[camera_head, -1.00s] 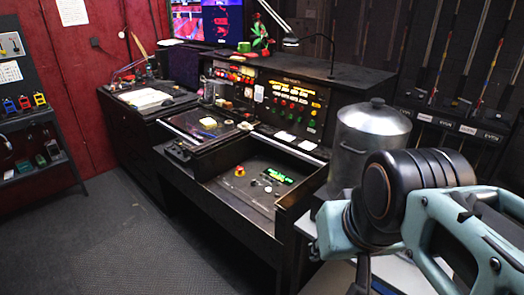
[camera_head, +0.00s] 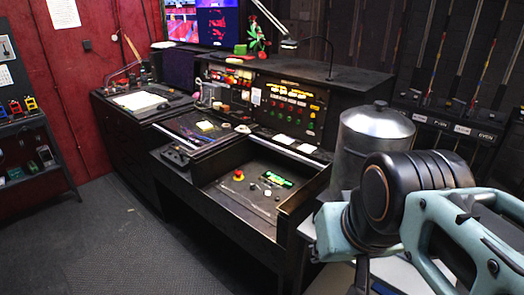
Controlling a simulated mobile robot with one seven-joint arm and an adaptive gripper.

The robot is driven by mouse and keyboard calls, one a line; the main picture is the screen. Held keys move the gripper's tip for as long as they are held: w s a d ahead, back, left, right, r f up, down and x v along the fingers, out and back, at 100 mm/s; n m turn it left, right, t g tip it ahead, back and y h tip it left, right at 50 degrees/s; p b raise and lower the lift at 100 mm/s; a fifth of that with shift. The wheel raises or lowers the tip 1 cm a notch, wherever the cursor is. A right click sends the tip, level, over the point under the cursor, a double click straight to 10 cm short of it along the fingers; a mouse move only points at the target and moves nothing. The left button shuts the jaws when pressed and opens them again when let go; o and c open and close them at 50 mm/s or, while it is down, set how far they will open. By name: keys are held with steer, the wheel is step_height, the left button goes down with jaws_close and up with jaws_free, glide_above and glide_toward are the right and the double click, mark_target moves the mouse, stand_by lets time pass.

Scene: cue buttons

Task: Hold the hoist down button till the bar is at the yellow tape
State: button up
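A black control console (camera_head: 168,200) stands ahead with a low open tray (camera_head: 215,198) at its front. In the tray are a red mushroom button on a yellow base (camera_head: 238,175), a green-lit strip (camera_head: 277,179) and small knobs. The upright panel (camera_head: 288,108) carries rows of red, green and amber buttons; labels are too small to read, so I cannot tell which one is hoist down. Monitors (camera_head: 217,25) show red and blue pictures; no bar or yellow tape can be made out there. My folded arm fills the lower right; its gripper fingers do not show.
A metal pot (camera_head: 376,130) stands right of the console, close to my arm. A dark rack with upright ropes or poles (camera_head: 465,60) lines the right wall. A shelf (camera_head: 30,180) stands at left. The grey floor (camera_head: 110,240) in front of the console is clear.

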jaws_close()
stand_by(1.1)
